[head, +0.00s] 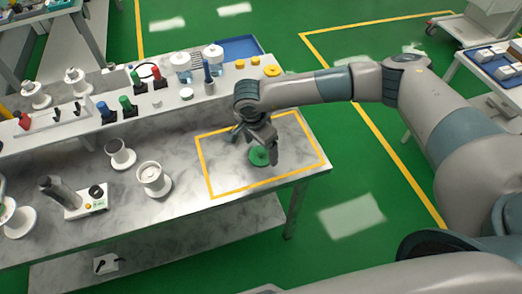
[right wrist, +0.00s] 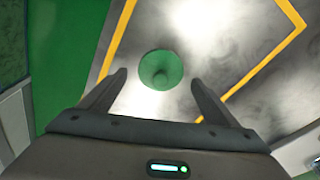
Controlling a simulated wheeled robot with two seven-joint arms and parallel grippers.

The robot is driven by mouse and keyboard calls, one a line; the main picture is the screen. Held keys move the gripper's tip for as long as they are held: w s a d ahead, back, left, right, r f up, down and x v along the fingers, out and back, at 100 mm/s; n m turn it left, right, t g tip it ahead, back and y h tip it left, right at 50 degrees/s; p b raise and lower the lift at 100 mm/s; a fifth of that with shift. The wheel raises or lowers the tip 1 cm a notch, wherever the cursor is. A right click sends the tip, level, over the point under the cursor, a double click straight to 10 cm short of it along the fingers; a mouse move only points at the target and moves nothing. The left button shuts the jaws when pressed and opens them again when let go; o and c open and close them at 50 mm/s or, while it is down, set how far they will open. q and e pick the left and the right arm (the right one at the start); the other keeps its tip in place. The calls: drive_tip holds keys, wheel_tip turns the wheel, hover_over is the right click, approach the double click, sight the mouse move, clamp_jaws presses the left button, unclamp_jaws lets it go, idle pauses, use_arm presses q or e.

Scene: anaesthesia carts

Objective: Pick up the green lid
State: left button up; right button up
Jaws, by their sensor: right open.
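The green lid (head: 259,156) is a small round disc with a knob in its middle. It lies on the grey marbled table (head: 225,202), inside a yellow taped rectangle. In the right wrist view the lid (right wrist: 160,70) shows from above, ahead of and between my fingertips. My right gripper (head: 257,142) points down just over the lid and partly hides it in the head view. In the right wrist view the right gripper (right wrist: 159,78) is open, with nothing between its fingers. My left gripper is not in view.
White cups (head: 153,178) on saucers and a small device (head: 90,200) stand left of the taped area. A raised shelf (head: 170,105) behind carries bottles, jars and yellow discs. The taped area around the lid is otherwise clear.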

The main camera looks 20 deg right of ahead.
drive_tip(key=shift+w+d+f, duration=0.1)
drive_tip(key=shift+d+f, duration=0.05)
drive_tip(key=shift+f, duration=0.9)
drive_tip(key=c, duration=1)
